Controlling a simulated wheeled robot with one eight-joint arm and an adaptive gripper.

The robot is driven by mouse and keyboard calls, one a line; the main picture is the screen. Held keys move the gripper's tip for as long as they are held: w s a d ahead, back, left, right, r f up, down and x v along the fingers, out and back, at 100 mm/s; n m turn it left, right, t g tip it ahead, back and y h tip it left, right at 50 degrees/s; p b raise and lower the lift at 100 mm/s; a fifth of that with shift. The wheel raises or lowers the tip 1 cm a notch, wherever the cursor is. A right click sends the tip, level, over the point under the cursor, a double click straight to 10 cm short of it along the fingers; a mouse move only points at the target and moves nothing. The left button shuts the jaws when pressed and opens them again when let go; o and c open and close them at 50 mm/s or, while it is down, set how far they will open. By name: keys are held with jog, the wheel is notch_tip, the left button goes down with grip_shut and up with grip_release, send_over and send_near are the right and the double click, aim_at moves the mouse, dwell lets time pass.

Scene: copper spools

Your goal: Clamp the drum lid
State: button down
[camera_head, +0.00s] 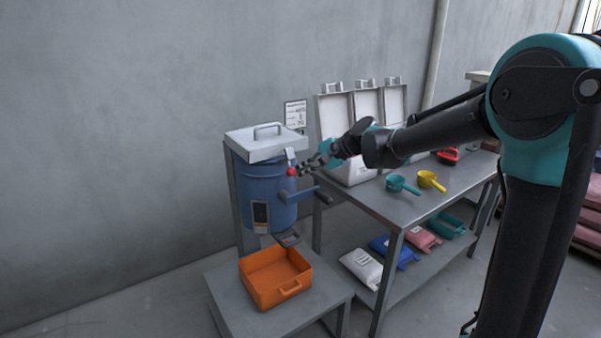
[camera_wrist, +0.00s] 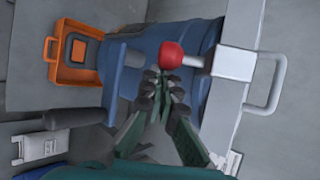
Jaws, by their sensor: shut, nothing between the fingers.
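The blue drum (camera_head: 262,188) stands upright in a frame, with a pale square lid (camera_head: 268,143) resting on top. The lid carries a grey bar handle (camera_head: 268,129). A clamp lever with a red knob (camera_head: 291,171) is at the drum's right front, just under the lid edge. In the wrist view the red knob (camera_wrist: 171,55) sits on a short light stem joined to a pale bracket (camera_wrist: 233,64) at the lid. My gripper (camera_wrist: 160,77) is shut and empty, with its fingertips right at the knob; whether they touch it I cannot tell.
An orange bin (camera_head: 275,278) sits on a low stand below the drum's outlet. A dark-gripped crank handle (camera_head: 322,195) sticks out of the drum's right side. The metal table (camera_head: 400,203) at right holds a teal scoop (camera_head: 402,185), a yellow scoop (camera_head: 431,180) and open-lidded boxes.

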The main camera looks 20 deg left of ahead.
aim_at(290, 166)
jog(key=shift+r+g+h, duration=0.3)
jog(key=shift+r+h, duration=0.15)
jog(key=shift+h, duration=0.15)
jog(key=r+g+h, duration=0.1)
jog(key=r+m+g+h, duration=0.1)
jog(key=r, duration=0.1)
jog(key=r+g+h, duration=0.1)
jog(key=h, duration=0.1)
jog(key=shift+w+a+r+m, duration=0.15)
jog(key=shift+w+a+m, duration=0.1)
jog(key=shift+m, duration=0.15)
dwell(0.3)
jog(key=shift+r, duration=0.1)
jog(key=shift+r, duration=0.7)
